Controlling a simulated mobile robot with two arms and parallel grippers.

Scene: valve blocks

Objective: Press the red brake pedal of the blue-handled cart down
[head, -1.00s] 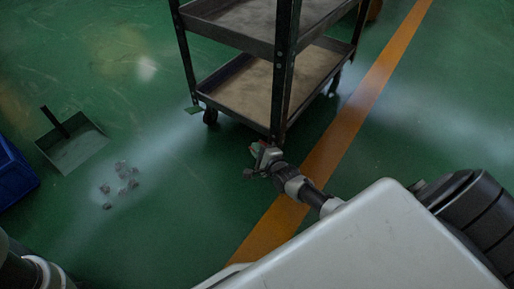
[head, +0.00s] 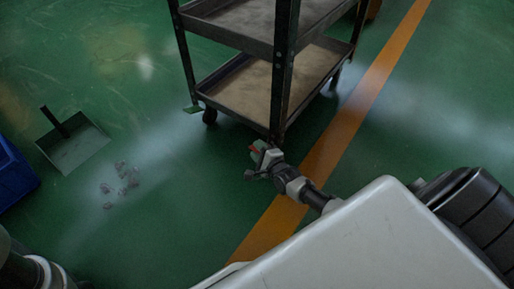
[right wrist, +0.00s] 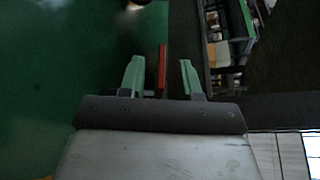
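A dark metal cart with two shelves (head: 262,88) stands upright at the top middle of the head view; its handle is out of view, so its colour cannot be told. The red pedal (head: 254,150) sits low by the cart's near corner post, partly hidden by my right gripper (head: 262,159). In the right wrist view the red pedal (right wrist: 162,68) stands as a narrow strip between the two green-grey fingers of my right gripper (right wrist: 162,63). The fingers are apart, with gaps beside the pedal. My left gripper is out of view.
A green pedal (head: 193,109) is at the cart's left caster. A dustpan (head: 74,149), grey debris (head: 122,180) and a blue bin (head: 14,176) are on the left. An orange line (head: 345,130) crosses the green floor. Floor between debris and cart is clear.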

